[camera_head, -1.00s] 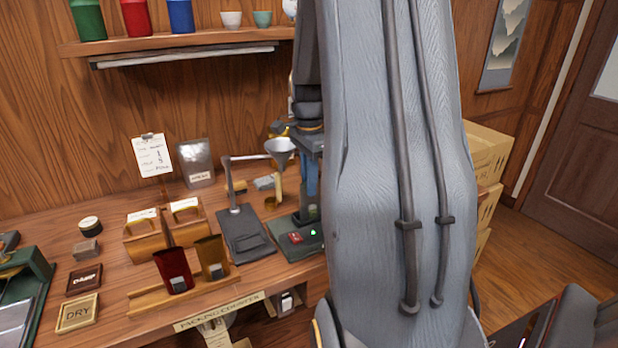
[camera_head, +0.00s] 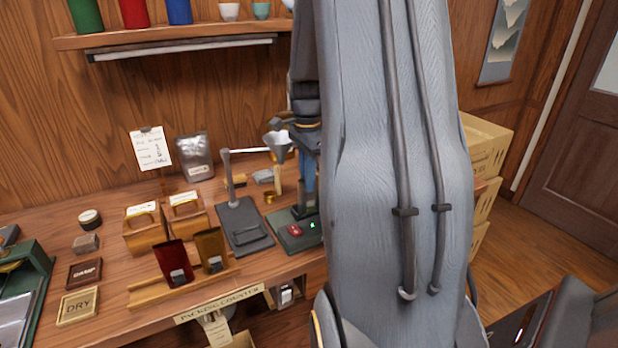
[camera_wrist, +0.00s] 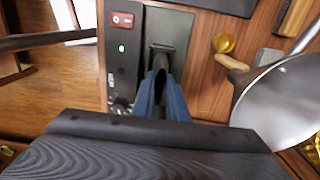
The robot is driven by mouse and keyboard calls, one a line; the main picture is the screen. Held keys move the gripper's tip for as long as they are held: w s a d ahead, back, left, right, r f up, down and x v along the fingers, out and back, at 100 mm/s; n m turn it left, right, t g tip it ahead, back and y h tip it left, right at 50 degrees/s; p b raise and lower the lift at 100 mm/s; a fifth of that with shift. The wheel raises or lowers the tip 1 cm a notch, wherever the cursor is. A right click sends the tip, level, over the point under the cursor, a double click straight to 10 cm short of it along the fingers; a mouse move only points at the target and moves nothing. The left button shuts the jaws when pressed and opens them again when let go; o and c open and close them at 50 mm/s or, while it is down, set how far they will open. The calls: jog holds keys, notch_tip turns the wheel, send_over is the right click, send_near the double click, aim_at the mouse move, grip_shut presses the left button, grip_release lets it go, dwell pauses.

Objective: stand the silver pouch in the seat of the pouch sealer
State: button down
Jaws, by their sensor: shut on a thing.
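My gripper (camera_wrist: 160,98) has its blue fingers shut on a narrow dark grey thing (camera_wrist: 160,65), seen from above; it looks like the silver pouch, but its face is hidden. In the head view the blue fingers (camera_head: 309,178) show beside my arm, above the pouch sealer. The pouch sealer (camera_head: 297,232) has a green base with a red switch and a green light, partly behind my arm. In the wrist view its dark green bed (camera_wrist: 172,25) lies under the held thing. I cannot tell whether the held thing touches the seat.
A large silver bag (camera_head: 195,150) leans at the wall. A funnel (camera_head: 278,140) on a stand is close left of my gripper and large in the wrist view (camera_wrist: 285,100). Red (camera_head: 172,258) and gold (camera_head: 211,248) pouches stand in a wooden rack (camera_head: 150,295).

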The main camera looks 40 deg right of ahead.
jog(key=c, duration=1.7)
grip_release()
jog(key=shift+o, duration=0.2)
notch_tip(320, 180, up, 8)
jog(key=shift+f+b, duration=0.15)
jog(key=shift+b, duration=0.8)
